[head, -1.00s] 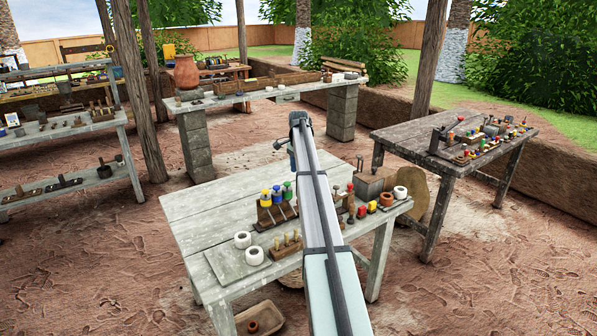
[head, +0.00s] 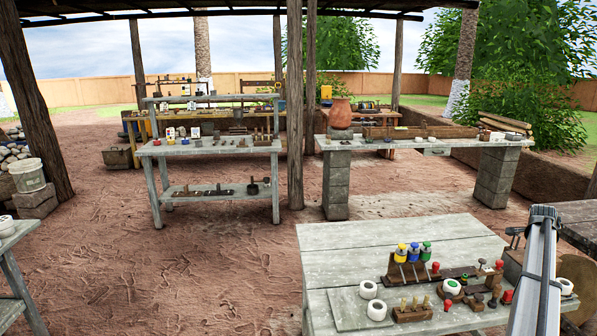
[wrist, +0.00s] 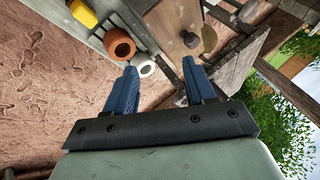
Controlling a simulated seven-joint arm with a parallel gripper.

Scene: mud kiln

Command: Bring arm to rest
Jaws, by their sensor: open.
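My arm (head: 540,270) reaches up from the bottom right of the head view, over the right end of the near grey table (head: 400,240). My gripper's fingers cannot be made out in the head view. In the wrist view my gripper (wrist: 159,66) has its two blue fingers well apart with nothing held between them. Beyond the fingertips are a brown-orange ring (wrist: 119,44), a white ring (wrist: 142,64), a yellow piece (wrist: 83,14) and a wooden block with a dark knob (wrist: 185,35). The gripper looks apart from them all.
The near table carries a rack of tools with yellow, blue and green tops (head: 407,268), white rolls (head: 368,289) and a peg block (head: 412,313). A long table (head: 440,141), shelves (head: 210,147) and wooden posts (head: 295,110) stand behind. Bare ground (head: 200,260) lies open left of the near table.

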